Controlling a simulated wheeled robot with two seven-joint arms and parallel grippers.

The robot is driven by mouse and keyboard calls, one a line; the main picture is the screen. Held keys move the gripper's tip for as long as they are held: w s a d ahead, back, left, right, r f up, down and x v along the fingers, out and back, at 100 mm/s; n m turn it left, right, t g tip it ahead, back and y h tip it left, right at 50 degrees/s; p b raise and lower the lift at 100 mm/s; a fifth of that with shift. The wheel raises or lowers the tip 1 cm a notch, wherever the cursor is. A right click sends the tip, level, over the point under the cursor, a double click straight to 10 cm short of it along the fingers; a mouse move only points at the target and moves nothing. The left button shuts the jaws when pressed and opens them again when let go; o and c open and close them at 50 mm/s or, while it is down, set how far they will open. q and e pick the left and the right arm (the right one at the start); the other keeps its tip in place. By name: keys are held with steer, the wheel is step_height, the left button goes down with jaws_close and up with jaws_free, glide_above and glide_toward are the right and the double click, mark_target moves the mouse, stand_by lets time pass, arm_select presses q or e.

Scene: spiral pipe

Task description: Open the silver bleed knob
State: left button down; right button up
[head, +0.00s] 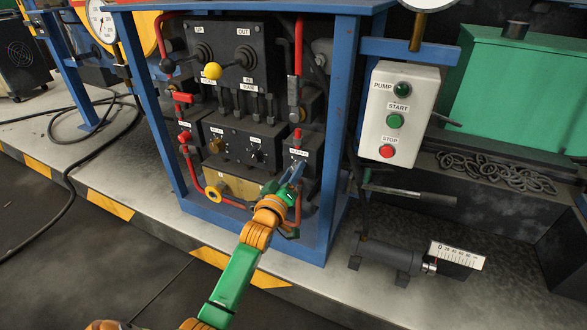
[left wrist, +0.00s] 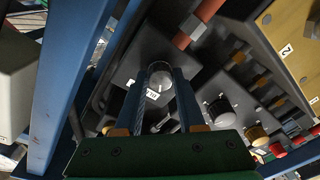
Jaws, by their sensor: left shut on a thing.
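The silver bleed knob (left wrist: 160,79) is a round metal knob on a dark block, seen in the left wrist view between the two blue fingertips. A small white label (left wrist: 152,94) lies beside it, too small to read surely. My left gripper (left wrist: 160,83) is shut on the knob, one finger on each side. In the head view my left gripper (head: 291,176) reaches the lower right of the dark valve panel (head: 234,142), just under a white-labelled block (head: 299,153). There the knob is mostly hidden by the fingers. My right gripper is not in view.
A blue frame (head: 340,120) stands close around the panel, with red pipes (head: 298,60) running down it. A white pump box (head: 397,112) with green and red buttons hangs to the right. A cylinder with a scale (head: 456,256) lies on the platform. The floor in front is clear.

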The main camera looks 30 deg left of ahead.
arm_select(q)
steer(key=shift+m+t+h+p, duration=0.3)
steer(key=shift+m+p, duration=0.5)
steer(key=shift+m, duration=3.2)
steer(key=shift+m+t+h+p, duration=0.3)
steer(key=shift+m+p, duration=0.5)
steer(key=shift+m, duration=3.2)
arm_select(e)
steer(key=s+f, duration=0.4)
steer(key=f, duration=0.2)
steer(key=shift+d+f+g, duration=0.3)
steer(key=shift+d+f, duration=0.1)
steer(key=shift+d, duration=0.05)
arm_select(q)
steer(key=c, duration=0.5)
jaws_free()
steer(key=shift+f, duration=0.1)
steer(key=s+d+p, duration=0.1)
steer(key=s+p, duration=0.1)
steer(key=s, duration=0.5)
steer(key=shift+f, duration=0.3)
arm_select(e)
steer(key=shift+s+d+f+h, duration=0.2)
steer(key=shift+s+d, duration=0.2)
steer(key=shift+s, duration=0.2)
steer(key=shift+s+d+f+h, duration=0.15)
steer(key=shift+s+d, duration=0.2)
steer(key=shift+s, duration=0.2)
